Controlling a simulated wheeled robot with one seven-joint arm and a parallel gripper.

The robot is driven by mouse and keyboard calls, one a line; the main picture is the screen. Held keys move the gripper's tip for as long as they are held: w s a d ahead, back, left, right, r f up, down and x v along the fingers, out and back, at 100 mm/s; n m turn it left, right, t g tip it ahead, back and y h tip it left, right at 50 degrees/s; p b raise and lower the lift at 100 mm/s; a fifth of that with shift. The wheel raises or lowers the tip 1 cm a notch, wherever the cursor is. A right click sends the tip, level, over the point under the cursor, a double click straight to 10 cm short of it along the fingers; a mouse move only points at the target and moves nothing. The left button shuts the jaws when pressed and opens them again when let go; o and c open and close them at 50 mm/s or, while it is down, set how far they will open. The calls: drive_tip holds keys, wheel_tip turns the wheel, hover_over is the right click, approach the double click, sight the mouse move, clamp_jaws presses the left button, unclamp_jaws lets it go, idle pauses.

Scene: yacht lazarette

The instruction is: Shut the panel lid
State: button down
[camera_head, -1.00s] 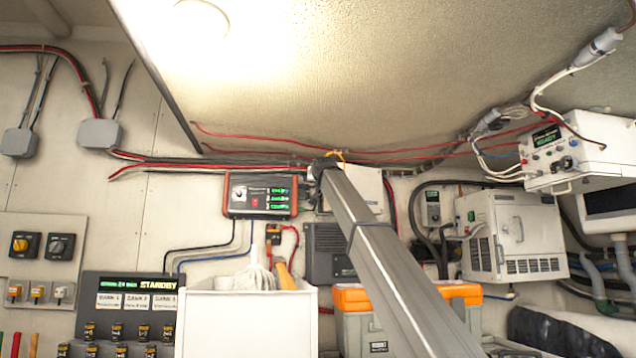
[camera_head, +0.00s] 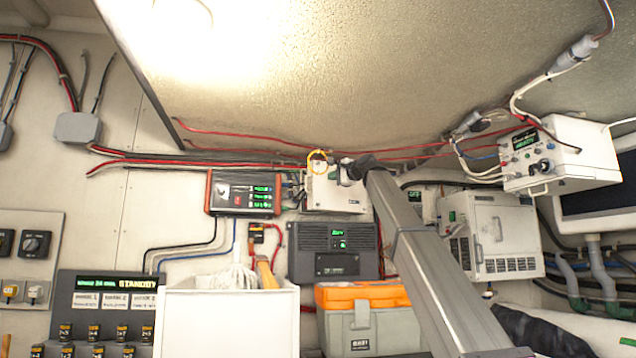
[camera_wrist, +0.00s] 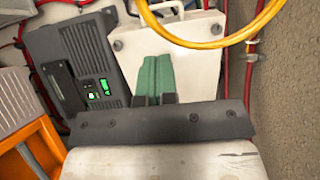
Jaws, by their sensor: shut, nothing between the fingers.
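A white box panel (camera_head: 337,193) is fixed to the wall near the middle of the head view. In the wrist view its pale flat face (camera_wrist: 200,62), with dark screws at the corners, lies just beyond my fingers. I cannot tell which part is the lid or how far it stands open. Contact is unclear.
A yellow cable loop (camera_wrist: 215,40) crosses close above the fingers and also shows in the head view (camera_head: 318,161). Left of the box is an orange-edged controller (camera_head: 244,193); below it are a dark grey unit (camera_head: 334,251) and an orange-topped toolbox (camera_head: 361,296). Red cables run along the wall.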

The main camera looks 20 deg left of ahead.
approach(310, 182)
drive_tip(key=a, duration=0.4)
drive_tip(key=w+a+f, duration=0.1)
drive_tip(key=a, duration=0.2)
drive_tip(key=shift+f, duration=0.1)
